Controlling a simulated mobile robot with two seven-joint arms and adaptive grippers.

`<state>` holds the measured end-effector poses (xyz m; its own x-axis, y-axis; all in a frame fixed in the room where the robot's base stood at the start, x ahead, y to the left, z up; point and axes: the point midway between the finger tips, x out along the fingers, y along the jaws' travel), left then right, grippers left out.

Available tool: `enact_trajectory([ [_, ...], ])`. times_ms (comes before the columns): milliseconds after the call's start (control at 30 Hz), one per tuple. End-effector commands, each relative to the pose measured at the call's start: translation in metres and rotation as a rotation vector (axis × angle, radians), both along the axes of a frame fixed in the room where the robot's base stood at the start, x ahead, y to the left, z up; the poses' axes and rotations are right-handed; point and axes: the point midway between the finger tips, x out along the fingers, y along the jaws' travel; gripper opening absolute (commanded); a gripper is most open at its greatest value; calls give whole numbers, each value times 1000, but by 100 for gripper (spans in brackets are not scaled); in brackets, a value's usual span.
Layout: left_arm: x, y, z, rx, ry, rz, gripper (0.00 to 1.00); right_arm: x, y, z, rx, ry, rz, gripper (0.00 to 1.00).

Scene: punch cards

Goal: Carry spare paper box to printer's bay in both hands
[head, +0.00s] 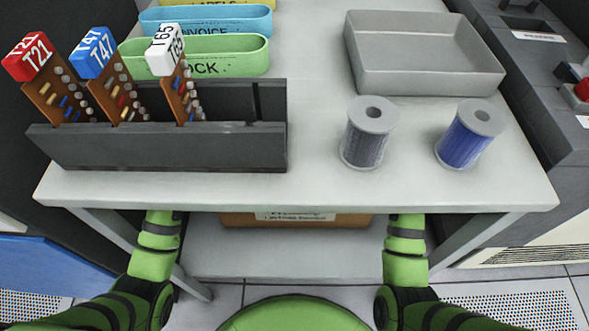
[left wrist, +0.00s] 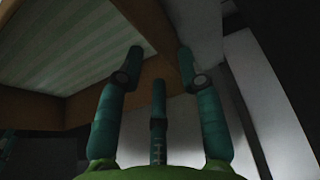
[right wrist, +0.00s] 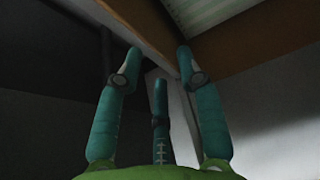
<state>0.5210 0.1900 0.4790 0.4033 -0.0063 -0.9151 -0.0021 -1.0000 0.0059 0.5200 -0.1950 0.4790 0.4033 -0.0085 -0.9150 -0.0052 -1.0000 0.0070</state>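The brown cardboard paper box (head: 295,219) is under the front edge of the table top in the head view, with a white label on its front. Most of it is hidden by the table. Both my arms reach under the table at its two sides, so the head view hides both grippers. In the left wrist view, my left gripper (left wrist: 160,52) has its fingers spread at a box corner, with pale striped paper (left wrist: 75,45) inside the box. In the right wrist view, my right gripper (right wrist: 159,52) is spread at another box wall (right wrist: 250,45). I cannot tell if the fingers touch the cardboard. I cannot identify the printer's bay.
The table top (head: 310,185) carries a dark rack (head: 160,150) of tagged cards, coloured trays (head: 200,55), a grey bin (head: 425,70) and two spools (head: 368,135). A lower shelf (head: 285,262) is below. Dark machinery (head: 545,90) stands close on the right.

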Motion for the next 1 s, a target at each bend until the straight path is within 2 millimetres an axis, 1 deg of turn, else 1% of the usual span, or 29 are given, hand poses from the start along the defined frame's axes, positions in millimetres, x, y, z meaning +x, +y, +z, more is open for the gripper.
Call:
enact_trajectory([
  [133,-4,3,-2,6,26,2,37,-4,2,-1,9,27,5,37],
  [333,-4,3,-2,6,25,3,37,-4,2,-1,8,25,4,37],
  [433,-3,3,-5,6,25,3,37,-2,2,-4,8,25,5,37],
  [567,2,3,-18,6,27,3,37,2,2,-17,8,27,5,37],
  [800,16,2,-50,6,26,3,37,16,2,-50,8,26,5,37],
  [1000,23,2,-65,6,23,1,37,23,2,-65,8,24,5,37],
])
